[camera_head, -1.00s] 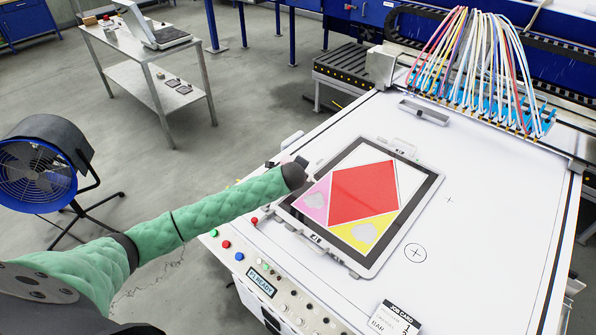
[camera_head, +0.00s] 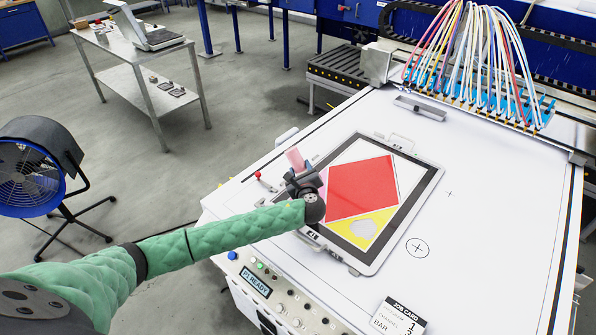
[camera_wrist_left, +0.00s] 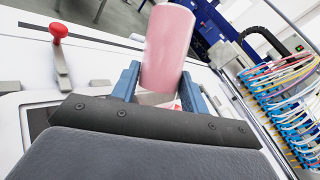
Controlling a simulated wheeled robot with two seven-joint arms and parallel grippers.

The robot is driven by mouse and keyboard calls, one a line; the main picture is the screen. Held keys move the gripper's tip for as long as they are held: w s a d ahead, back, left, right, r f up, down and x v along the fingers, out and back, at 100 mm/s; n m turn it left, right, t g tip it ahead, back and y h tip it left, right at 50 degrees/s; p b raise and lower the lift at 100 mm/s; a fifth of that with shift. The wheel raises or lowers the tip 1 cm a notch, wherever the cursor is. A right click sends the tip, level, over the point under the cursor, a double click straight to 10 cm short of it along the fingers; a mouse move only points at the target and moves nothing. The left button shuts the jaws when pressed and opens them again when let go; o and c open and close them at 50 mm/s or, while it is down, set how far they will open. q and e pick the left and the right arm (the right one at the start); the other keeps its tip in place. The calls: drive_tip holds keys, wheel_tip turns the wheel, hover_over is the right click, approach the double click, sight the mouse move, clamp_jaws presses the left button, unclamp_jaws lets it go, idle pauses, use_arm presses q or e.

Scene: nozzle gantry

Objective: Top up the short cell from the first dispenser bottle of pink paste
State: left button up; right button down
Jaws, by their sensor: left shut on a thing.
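My left gripper (camera_head: 301,178) is shut on a pink bottle (camera_head: 295,158), held over the left edge of the framed tray (camera_head: 372,263). In the left wrist view the pink bottle (camera_wrist_left: 167,45) stands between the two blue fingers of my left gripper (camera_wrist_left: 158,88); its lower end is hidden. The tray holds a large red cell (camera_head: 362,188), a white area, a yellow cell (camera_head: 378,217) with a grey patch, and a pink cell mostly hidden behind my gripper. My right gripper is not in view.
Bundled coloured hoses (camera_head: 475,65) stand at the back of the white table. A red-knobbed lever (camera_head: 259,176) is left of the tray; it also shows in the left wrist view (camera_wrist_left: 59,35). A job card (camera_head: 398,318) lies front right. The table right of the tray is clear.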

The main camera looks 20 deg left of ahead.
use_arm(q)
drive_tip(key=shift+d, duration=0.1)
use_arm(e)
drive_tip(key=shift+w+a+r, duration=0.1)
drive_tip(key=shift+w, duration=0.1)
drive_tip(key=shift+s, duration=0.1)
use_arm(q)
drive_tip(key=shift+s+r, duration=0.1)
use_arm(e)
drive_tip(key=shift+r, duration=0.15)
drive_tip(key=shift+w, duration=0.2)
use_arm(q)
drive_tip(key=shift+o, duration=0.9)
drive_tip(key=c, duration=0.4)
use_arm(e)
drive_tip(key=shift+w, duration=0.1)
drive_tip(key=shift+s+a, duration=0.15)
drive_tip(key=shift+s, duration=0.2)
